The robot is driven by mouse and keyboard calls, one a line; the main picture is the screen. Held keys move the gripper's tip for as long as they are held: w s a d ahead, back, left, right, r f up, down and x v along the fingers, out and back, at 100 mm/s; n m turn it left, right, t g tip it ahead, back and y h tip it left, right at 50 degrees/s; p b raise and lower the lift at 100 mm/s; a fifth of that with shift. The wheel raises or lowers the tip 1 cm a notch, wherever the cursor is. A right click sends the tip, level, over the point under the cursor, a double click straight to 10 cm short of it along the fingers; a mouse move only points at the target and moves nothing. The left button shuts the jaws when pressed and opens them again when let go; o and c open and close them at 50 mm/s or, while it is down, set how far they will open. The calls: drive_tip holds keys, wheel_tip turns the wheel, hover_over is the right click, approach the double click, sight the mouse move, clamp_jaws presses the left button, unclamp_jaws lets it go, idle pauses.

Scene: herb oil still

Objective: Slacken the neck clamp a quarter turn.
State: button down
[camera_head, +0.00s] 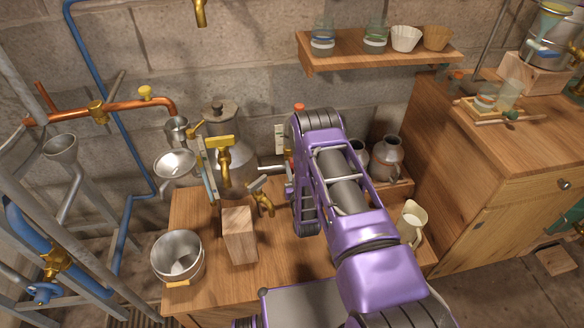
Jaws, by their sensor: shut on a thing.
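The still (236,176) is a grey metal pot with a domed, knobbed lid, standing at the back of the wooden bench. Brass fittings stand in front of it, among them a tap with a yellow T-shaped handle (219,141). A brass piece (190,131) sits at the upper left beside a small metal cup. I cannot tell which fitting is the neck clamp. My purple arm reaches up from the lower right and folds down just right of the still.
A wooden block (239,236) and a metal pail (178,257) stand at the bench front. A lower brass spout (264,203) is close to my arm. Jugs (387,158) stand right of the arm. A copper pipe (130,106) runs at left. A shelf (380,56) hangs above.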

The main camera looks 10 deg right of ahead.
drive_tip(key=shift+n, duration=0.5)
drive_tip(key=shift+f, duration=0.1)
drive_tip(key=c, duration=0.8)
unclamp_jaws()
drive_tip(key=shift+c, duration=0.2)
